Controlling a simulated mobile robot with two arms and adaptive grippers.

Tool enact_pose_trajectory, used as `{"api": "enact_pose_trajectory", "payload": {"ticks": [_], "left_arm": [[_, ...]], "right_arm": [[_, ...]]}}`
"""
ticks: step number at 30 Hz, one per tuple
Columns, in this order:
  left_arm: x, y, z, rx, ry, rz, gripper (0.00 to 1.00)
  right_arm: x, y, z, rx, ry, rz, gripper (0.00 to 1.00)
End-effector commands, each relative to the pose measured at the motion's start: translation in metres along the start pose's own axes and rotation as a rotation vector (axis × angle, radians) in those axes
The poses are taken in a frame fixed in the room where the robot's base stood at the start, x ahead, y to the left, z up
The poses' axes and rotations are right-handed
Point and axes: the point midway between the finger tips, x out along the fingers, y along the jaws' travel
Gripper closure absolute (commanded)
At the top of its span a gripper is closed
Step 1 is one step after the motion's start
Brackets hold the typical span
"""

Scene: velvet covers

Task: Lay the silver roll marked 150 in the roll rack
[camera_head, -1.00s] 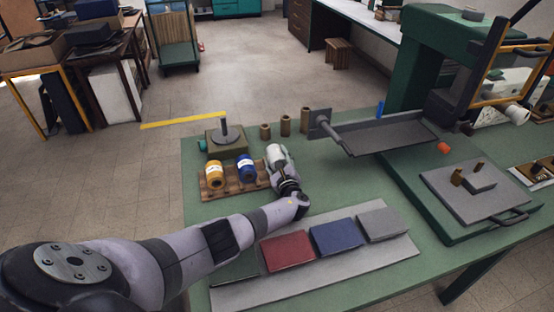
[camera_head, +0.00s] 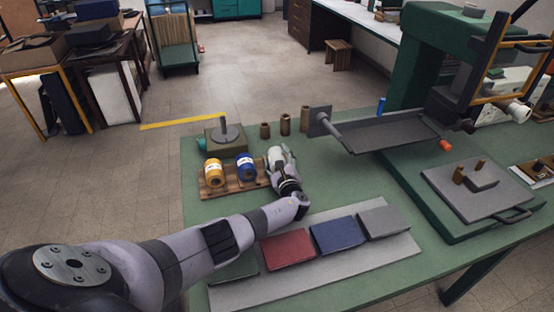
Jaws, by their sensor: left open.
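The wooden roll rack (camera_head: 231,190) stands on the green bench at left of centre. A gold roll (camera_head: 213,173) and a blue roll (camera_head: 246,168) lie in it side by side. My left gripper (camera_head: 277,156) is at the rack's right end, beside the blue roll. It is open, with its fingers around a pale silver roll (camera_head: 275,154). The gripper hides much of this roll, so its mark cannot be read and I cannot tell whether it rests fully in the rack. My right gripper is not in view.
A block with an upright post (camera_head: 225,140) stands behind the rack. Several brown cores (camera_head: 285,125) stand to its right. A grey board (camera_head: 240,292) with coloured covers lies in front. The green press (camera_head: 420,60) with its grey tray (camera_head: 390,135) takes up the right.

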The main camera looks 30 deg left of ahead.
Motion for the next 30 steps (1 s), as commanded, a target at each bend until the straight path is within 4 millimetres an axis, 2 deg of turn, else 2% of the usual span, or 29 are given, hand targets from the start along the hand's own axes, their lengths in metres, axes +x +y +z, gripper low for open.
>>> {"api": "enact_pose_trajectory", "payload": {"ticks": [1,11,16,24,30], "left_arm": [[-0.005,0.010,-0.012,0.003,0.023,0.014,0.27],[-0.006,0.006,-0.006,0.001,0.021,0.012,0.27],[-0.006,-0.005,0.014,-0.001,0.015,0.009,0.27],[-0.007,-0.034,0.060,-0.002,0.004,0.001,0.27],[-0.008,-0.047,0.082,0.000,0.000,0.000,0.27]], "right_arm": [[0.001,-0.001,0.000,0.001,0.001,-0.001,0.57],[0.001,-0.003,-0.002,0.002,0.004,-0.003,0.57],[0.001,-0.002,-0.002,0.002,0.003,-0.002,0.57],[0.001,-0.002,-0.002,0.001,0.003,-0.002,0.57],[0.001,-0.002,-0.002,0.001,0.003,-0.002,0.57]]}}
